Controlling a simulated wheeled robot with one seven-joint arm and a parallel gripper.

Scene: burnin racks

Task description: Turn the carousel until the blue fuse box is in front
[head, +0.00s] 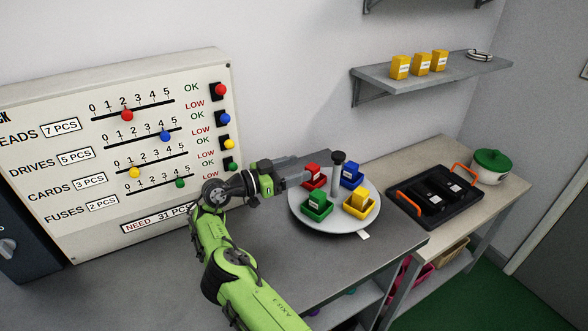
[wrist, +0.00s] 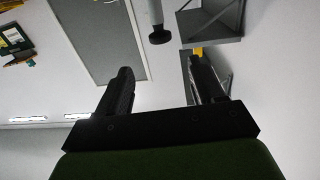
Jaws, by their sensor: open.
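The carousel (head: 335,222) is a round pale grey plate on the dark bench. It bears four small open boxes. The blue fuse box (head: 352,174) is at the back right, the red box (head: 314,180) at the back left, the green box (head: 317,211) at the front left and the yellow box (head: 359,208) at the front right. My gripper (head: 312,166) is open and empty, by the red box and left of the post. In the wrist view the post (wrist: 157,20) shows beyond the open fingers (wrist: 160,72).
A white tab (head: 363,235) sticks out at the carousel's front right. A slider board (head: 150,150) stands at left. A black tray (head: 420,215) with orange handles and a green-lidded pot (head: 490,168) are at right. A shelf (head: 435,70) with yellow boxes hangs above.

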